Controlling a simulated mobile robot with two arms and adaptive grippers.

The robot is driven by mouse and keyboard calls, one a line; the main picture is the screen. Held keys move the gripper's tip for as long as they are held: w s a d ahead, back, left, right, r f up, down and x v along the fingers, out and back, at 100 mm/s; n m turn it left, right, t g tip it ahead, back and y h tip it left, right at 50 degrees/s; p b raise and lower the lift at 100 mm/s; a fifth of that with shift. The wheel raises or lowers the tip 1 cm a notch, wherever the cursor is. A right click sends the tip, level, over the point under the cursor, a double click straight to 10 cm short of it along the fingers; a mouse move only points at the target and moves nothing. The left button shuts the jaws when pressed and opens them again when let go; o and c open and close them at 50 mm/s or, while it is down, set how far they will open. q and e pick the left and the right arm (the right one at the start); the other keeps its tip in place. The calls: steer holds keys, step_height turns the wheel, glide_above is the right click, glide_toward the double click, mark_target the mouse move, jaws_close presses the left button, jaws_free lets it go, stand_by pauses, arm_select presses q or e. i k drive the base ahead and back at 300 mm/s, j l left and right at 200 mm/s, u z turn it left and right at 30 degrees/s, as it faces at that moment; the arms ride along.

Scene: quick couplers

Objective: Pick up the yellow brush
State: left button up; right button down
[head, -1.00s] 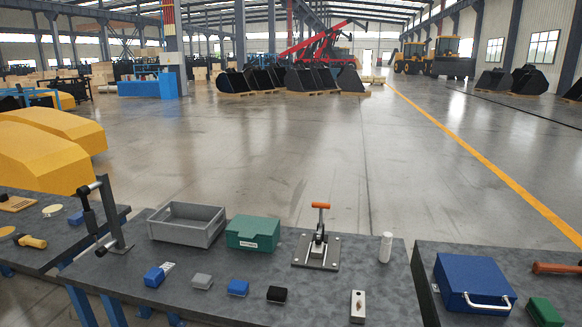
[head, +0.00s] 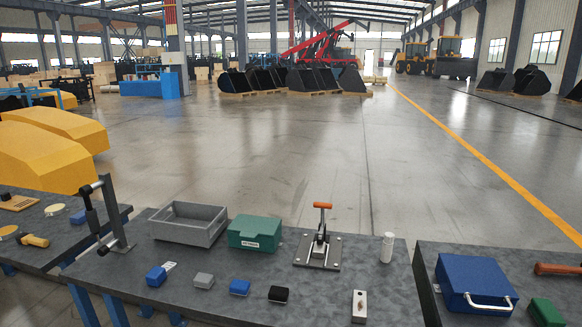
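A small yellow handled object (head: 35,240) lies on the left table (head: 60,222), near the left edge of the head view. It may be the yellow brush, but it is too small to tell for sure. A flat tan piece with a dark patch (head: 19,203) lies behind it on the same table. Neither of my grippers is in view, and nothing is seen touching these objects.
The middle table (head: 200,294) holds a grey bin (head: 188,224), a green box (head: 255,233), a toggle clamp (head: 319,240), a white bottle (head: 387,247) and several small blocks. A metal stand (head: 112,215) rises at its left end. A blue case (head: 474,281) lies on the right table.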

mark_target(27, 239)
steer(key=u, duration=1.55)
